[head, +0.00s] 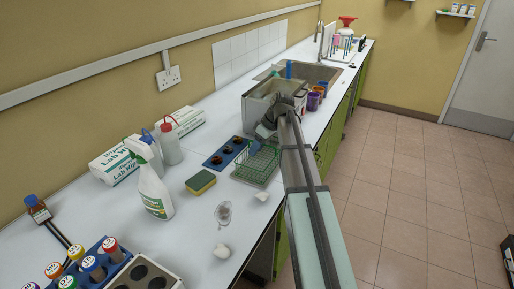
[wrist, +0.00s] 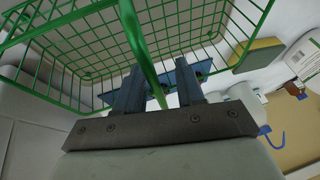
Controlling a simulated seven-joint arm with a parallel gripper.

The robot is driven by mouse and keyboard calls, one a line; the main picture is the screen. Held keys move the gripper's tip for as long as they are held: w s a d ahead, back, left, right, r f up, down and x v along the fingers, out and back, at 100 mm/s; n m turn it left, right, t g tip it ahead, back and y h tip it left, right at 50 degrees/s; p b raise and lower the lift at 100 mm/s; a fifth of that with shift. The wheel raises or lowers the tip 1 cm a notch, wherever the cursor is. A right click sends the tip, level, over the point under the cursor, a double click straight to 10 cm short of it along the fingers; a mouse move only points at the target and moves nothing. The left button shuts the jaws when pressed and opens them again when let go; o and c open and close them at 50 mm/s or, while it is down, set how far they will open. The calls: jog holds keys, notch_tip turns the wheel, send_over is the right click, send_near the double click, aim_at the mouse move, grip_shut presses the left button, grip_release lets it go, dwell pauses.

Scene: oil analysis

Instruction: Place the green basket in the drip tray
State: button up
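The green wire basket (head: 259,164) is on or just above the counter, left of my arm in the head view. A thin pale rim under its near edge looks like the drip tray (head: 243,180). I cannot tell whether the basket rests fully inside it. In the wrist view the basket (wrist: 85,55) fills the upper left, and its green handle (wrist: 138,45) runs down between my fingers. My gripper (wrist: 160,90) has its two fingers apart, with a gap around the handle. In the head view my gripper (head: 264,131) is just beyond the basket, partly hidden.
A grey bath (head: 258,103) stands behind my gripper, with the sink (head: 305,75) beyond. A blue holder (head: 226,153) with brown vials and a sponge (head: 201,183) lie left of the basket.

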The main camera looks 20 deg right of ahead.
jog(key=shift+r, duration=0.1)
jog(key=v, duration=1.2)
